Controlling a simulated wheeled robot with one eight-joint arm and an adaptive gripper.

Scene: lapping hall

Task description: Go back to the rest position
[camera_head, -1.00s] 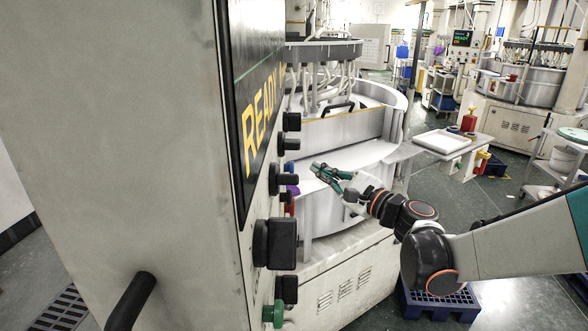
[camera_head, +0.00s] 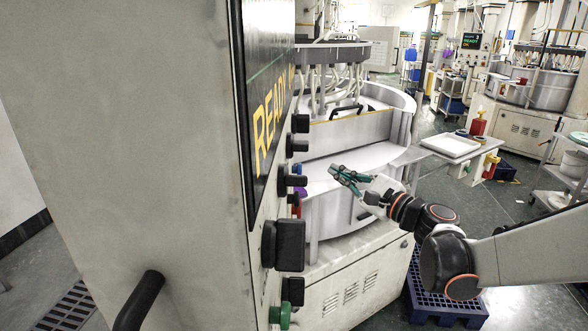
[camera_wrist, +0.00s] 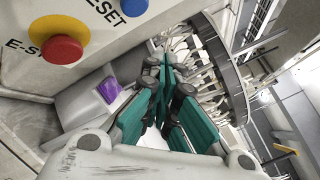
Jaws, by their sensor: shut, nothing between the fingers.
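My gripper (camera_head: 336,171) is shut and empty. In the head view it is held in the air in front of the round white lapping machine (camera_head: 345,205), right of the control cabinet. In the wrist view my gripper's green fingers (camera_wrist: 166,75) meet at their tips. The control cabinet (camera_head: 120,120) fills the left of the head view, with a READY display (camera_head: 266,110) and black knobs on its edge.
A red emergency-stop button (camera_wrist: 62,50) and a blue reset button (camera_wrist: 134,6) sit close by in the wrist view. A blue pallet (camera_head: 440,298) lies on the floor below my arm. A side table with a white tray (camera_head: 450,144) stands behind. Open floor lies to the right.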

